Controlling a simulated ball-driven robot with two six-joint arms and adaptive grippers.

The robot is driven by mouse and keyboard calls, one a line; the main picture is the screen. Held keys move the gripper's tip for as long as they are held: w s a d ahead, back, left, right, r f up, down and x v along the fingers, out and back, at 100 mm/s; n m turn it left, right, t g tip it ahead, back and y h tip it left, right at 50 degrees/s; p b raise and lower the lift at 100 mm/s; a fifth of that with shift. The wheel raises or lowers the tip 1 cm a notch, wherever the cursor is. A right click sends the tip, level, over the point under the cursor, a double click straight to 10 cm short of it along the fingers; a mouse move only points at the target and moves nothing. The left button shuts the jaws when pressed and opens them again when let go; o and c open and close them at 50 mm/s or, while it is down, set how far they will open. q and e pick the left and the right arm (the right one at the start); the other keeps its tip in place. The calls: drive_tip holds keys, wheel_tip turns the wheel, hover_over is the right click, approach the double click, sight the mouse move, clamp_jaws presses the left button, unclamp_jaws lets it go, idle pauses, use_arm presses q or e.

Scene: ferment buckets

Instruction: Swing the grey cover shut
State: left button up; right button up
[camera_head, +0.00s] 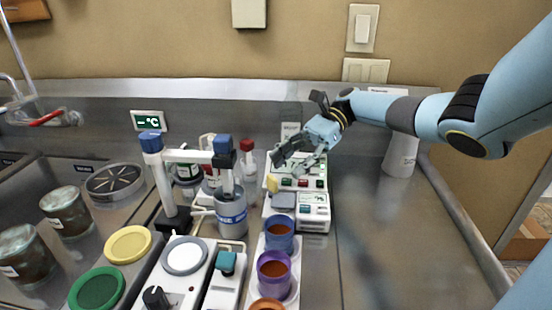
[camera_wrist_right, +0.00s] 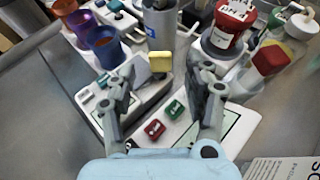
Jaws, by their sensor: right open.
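A grey square panel (camera_head: 283,200), which may be the grey cover, shows at the front of the white device (camera_head: 312,225). I cannot tell its hinge or how far it stands open. A yellow block (camera_head: 272,184) stands just behind it; it also shows in the right wrist view (camera_wrist_right: 160,62). My right gripper (camera_head: 296,158) is over the rear panel with red and green buttons. In the right wrist view its fingers (camera_wrist_right: 162,92) are spread wide with nothing between them, and the yellow block appears beyond them. My left gripper is not in view.
Blue (camera_head: 279,236) and purple (camera_head: 273,268) cups stand in front of the device. A grey cylinder (camera_head: 231,212) and a white frame with blue caps (camera_head: 187,155) stand left. A white container (camera_head: 400,155) stands back right. The steel counter (camera_head: 390,245) at right is clear.

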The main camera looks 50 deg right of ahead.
drive_tip(key=v, duration=0.6)
drive_tip(key=shift+d+r, duration=0.1)
drive_tip(key=shift+d, duration=0.1)
